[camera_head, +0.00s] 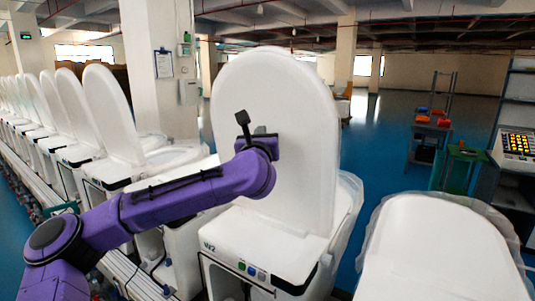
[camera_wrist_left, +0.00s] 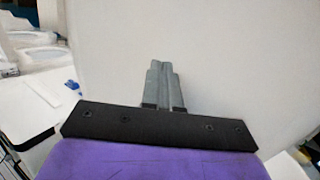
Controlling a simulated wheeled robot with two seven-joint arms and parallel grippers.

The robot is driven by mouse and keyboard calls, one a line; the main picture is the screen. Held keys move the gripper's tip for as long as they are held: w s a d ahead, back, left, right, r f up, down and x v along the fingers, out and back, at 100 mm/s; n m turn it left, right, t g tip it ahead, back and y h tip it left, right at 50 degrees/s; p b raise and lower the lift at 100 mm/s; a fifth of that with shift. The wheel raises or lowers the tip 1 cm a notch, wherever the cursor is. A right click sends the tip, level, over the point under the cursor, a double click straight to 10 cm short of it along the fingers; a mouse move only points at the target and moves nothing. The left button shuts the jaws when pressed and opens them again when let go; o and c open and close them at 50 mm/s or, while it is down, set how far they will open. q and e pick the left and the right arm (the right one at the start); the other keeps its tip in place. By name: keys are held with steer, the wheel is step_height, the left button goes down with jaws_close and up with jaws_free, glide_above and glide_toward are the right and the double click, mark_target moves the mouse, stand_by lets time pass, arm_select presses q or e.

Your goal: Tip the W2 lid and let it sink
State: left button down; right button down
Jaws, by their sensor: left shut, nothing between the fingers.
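The W2 toilet (camera_head: 270,248) stands in the middle of the head view, with its label and several small buttons on the near face. Its white lid (camera_head: 305,100) stands raised, nearly upright. My left gripper (camera_head: 262,140) is in front of the lid's near face, around mid-height; my purple wrist hides part of the lid there. In the left wrist view my left gripper (camera_wrist_left: 163,85) has its two grey fingers together and empty, pointing at the lid (camera_wrist_left: 225,60), which fills most of that view. I cannot tell whether the fingertips touch it. My right gripper is out of view.
A row of toilets with raised lids (camera_head: 110,110) runs along the left. Another white toilet with a lowered lid (camera_head: 440,255) is at the lower right. A pillar (camera_head: 150,80) stands behind the row. A cart with coloured bins (camera_head: 432,120) and a keypad console (camera_head: 515,148) stand at the right.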

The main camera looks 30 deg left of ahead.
mark_target(275, 128)
arm_select(q)
steer(key=shift+w+d+r+p, duration=0.1)
steer(key=shift+w+r+p, duration=0.15)
steer(key=shift+w, duration=0.9)
steer(key=shift+w+d+r+p, duration=0.1)
steer(key=shift+w+p, duration=0.25)
steer(key=shift+w, duration=0.75)
steer(key=shift+w+d+r+p, duration=0.1)
steer(key=shift+w+r+p, duration=0.15)
steer(key=shift+w, duration=0.9)
steer(key=shift+f, duration=0.1)
stand_by(1.0)
